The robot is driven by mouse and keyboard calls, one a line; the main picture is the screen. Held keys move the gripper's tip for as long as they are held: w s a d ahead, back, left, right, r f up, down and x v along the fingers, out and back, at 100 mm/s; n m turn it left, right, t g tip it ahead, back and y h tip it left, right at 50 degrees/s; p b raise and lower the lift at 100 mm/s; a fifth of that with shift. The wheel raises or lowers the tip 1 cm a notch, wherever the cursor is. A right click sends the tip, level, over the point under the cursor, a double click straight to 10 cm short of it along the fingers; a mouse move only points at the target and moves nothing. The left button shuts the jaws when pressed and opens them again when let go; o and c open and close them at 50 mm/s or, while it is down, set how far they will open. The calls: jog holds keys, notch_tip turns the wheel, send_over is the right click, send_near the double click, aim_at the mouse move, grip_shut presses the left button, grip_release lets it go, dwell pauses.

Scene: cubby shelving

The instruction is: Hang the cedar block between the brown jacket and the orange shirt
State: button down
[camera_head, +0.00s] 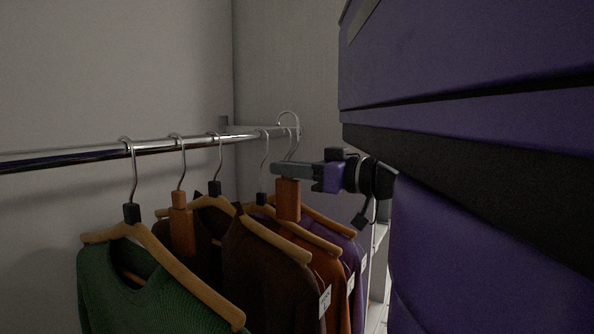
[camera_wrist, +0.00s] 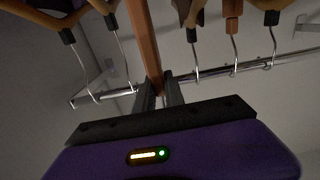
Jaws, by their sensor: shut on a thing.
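My gripper (camera_head: 290,170) is shut on a reddish cedar block (camera_head: 288,201), gripping near its top. The block hangs upright below the fingers, in front of the orange and purple hangers in the head view. In the wrist view the same block (camera_wrist: 143,40) is between the fingers, and in the picture it lies between two groups of hooks. The brown jacket (camera_head: 255,265) hangs left of the orange shirt (camera_head: 328,268), which is partly covered by it. Whether the held block's hook touches the rail cannot be told.
The metal rail (camera_head: 80,154) runs to a wall bracket (camera_head: 265,129). A green sweater (camera_head: 125,285) hangs at the left, and another cedar block (camera_head: 182,228) hangs between it and the brown jacket. A purple shirt (camera_head: 350,250) hangs right of the orange one. Walls stand close behind.

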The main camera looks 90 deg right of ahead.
aim_at(277, 181)
jog(key=f+b+x, duration=0.2)
jog(key=f+x, duration=0.1)
jog(key=x, duration=0.9)
jog(key=shift+w+b, duration=0.25)
jog(key=shift+b, duration=0.05)
dwell(0.7)
jog(key=shift+d, duration=0.1)
jog(key=c, duration=1.3)
grip_release()
jog(key=shift+c, duration=0.2)
jog(key=shift+b+v, duration=0.85)
jog(key=shift+v, duration=3.1)
